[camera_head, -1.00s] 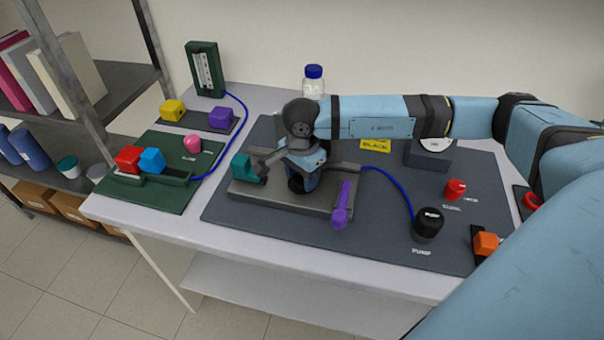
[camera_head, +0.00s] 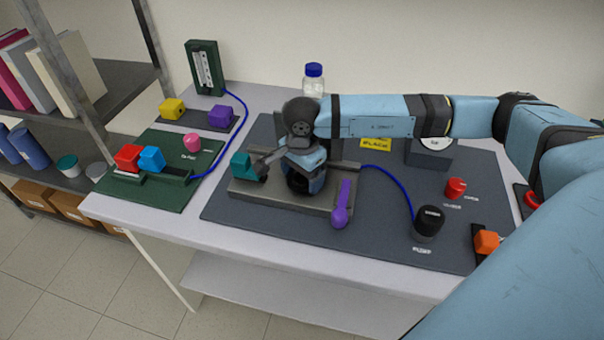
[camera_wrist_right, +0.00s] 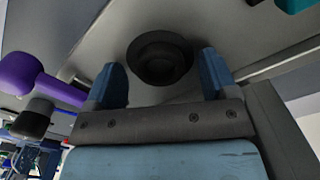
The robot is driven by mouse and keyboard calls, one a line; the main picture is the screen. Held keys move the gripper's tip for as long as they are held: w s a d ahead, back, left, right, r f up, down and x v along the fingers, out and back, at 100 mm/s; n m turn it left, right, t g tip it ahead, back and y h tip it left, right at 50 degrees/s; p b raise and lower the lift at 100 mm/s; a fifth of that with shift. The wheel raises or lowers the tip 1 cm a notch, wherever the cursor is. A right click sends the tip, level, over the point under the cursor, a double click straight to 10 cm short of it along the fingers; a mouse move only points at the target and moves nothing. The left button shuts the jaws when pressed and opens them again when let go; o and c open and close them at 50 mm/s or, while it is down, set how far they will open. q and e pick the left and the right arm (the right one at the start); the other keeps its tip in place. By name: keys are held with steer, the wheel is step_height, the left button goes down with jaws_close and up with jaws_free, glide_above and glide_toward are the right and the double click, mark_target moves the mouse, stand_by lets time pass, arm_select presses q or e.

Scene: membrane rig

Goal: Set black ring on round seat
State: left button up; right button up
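The black ring (camera_wrist_right: 160,58) shows in the right wrist view as a dark round shape lying on the grey plate, with a darker round middle. The round seat is hard to tell apart from it there. My right gripper (camera_wrist_right: 163,80) is open, with its two blue fingers apart on either side of the dark round shape; I see no clear contact. In the head view my right gripper (camera_head: 303,184) points down over the grey rig plate (camera_head: 260,197) and hides most of the ring and seat. My left gripper is not in view.
A teal block (camera_head: 241,167) stands left of the gripper on the plate, and a purple handle (camera_head: 341,210) at its right end. A black pump knob (camera_head: 428,221), red knob (camera_head: 455,188) and orange block (camera_head: 486,242) are to the right. A blue hose (camera_head: 392,178) runs behind.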

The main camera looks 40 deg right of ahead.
step_height(320, 180, up, 14)
steer(key=shift+b, duration=0.45)
steer(key=shift+f, duration=0.15)
stand_by(0.5)
